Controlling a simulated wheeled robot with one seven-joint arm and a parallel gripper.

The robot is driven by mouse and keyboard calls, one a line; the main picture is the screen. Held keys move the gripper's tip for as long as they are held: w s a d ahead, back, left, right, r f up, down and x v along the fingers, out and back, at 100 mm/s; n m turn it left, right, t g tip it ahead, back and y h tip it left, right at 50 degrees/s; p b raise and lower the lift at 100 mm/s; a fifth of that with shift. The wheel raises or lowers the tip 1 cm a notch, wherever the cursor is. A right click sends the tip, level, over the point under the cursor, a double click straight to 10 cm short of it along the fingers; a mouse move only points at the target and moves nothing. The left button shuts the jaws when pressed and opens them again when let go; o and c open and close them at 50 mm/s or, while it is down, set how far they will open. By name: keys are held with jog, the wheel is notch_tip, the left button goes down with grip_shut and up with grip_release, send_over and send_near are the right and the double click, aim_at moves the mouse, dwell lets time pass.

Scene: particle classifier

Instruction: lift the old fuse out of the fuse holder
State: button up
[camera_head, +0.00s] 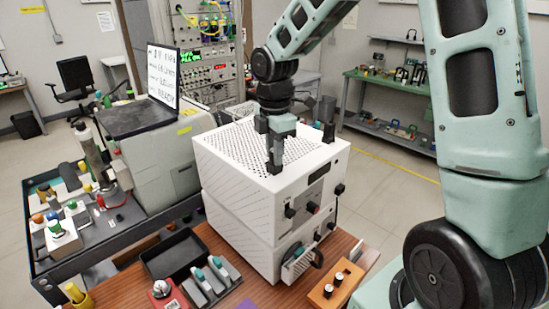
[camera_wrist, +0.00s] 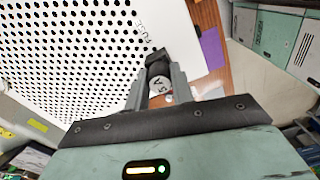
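The old fuse (camera_wrist: 157,86), with a round pale end marked in red and dark, shows between the two fingers of my gripper (camera_wrist: 161,76) in the wrist view. A dark fuse holder (camera_wrist: 156,59) shows at the fingertips, by the "FUSE" lettering on the white perforated top. In the head view my gripper (camera_head: 273,164) points down at the front edge of the white instrument's top (camera_head: 240,145). Its fingers hide the fuse and holder there. The fingers flank the fuse closely; I cannot tell whether they press on it.
The instrument stands on a wooden table (camera_head: 225,243). In front are a black tray (camera_head: 174,255), a grey rack with teal-topped pieces (camera_head: 211,283) and an orange box with two knobs (camera_head: 335,289). Space above the instrument is clear.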

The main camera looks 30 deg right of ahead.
jog(key=shift+c, duration=1)
jog(key=shift+r, duration=0.1)
notch_tip(320, 180, up, 9)
jog(key=shift+f+b, duration=0.1)
jog(key=shift+b, duration=1.05)
jog(key=shift+r, duration=0.55)
